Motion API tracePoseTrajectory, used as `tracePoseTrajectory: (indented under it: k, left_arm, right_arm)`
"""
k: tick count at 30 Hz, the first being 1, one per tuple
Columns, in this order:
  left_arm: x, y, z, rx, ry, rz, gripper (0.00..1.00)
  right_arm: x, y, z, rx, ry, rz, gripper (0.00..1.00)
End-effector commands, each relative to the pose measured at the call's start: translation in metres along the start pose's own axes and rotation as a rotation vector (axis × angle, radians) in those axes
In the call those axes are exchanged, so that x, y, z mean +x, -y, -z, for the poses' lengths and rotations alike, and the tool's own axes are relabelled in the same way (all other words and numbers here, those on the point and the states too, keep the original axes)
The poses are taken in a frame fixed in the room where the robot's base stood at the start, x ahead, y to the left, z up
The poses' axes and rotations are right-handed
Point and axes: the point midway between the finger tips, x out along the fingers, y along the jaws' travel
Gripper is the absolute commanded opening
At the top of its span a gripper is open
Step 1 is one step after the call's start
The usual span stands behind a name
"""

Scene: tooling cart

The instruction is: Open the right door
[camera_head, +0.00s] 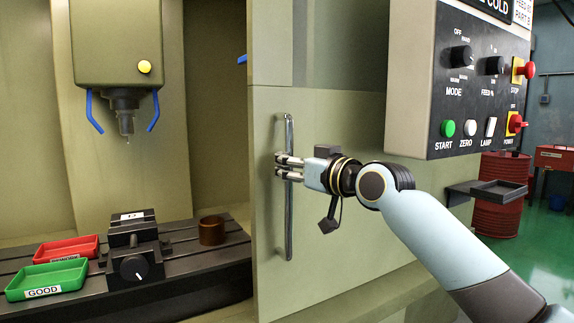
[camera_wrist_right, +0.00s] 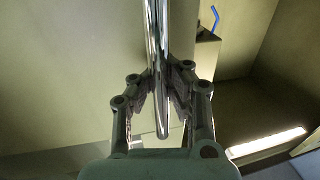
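The right door (camera_head: 340,225) is an olive-green panel right of the machine's opening, with a long upright metal handle (camera_head: 289,225) near its left edge. The machine's interior shows to the left of the door. My right gripper (camera_head: 284,167) reaches the handle from the right, at about its middle. In the right wrist view the handle (camera_wrist_right: 158,60) runs down between the two fingers (camera_wrist_right: 165,92), one on each side, close against it. The fingers look closed on the bar. My left gripper is not in view.
A control panel (camera_head: 480,95) with knobs and buttons hangs above my right arm. Inside the machine are a spindle (camera_head: 125,110), a vise (camera_head: 133,250), a brown cup (camera_head: 212,230), a red tray (camera_head: 66,249) and a green tray (camera_head: 45,280). Red drums (camera_head: 500,200) stand at right.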

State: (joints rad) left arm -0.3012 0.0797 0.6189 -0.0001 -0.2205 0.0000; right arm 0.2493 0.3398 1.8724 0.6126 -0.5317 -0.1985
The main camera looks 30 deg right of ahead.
Motion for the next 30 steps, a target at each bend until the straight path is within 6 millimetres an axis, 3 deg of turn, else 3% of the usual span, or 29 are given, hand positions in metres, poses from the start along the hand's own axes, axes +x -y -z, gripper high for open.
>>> tracePoseTrajectory:
  k: [1,6,15,25,30]
  left_arm:
    - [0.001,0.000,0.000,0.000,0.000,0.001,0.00]
    - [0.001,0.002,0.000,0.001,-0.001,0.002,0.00]
    - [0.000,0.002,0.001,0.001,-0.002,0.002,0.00]
    - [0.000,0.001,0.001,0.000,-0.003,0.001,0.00]
    - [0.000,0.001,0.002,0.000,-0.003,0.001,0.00]
  right_arm:
    - [-0.001,0.000,-0.009,0.004,0.019,0.001,0.00]
    - [-0.001,0.000,-0.009,0.004,0.019,0.001,0.00]
    - [-0.001,0.000,-0.005,0.002,0.011,0.001,0.40]
    - [-0.004,0.000,-0.003,0.000,0.007,0.000,0.40]
    - [-0.030,0.000,-0.004,-0.004,0.010,0.000,0.40]
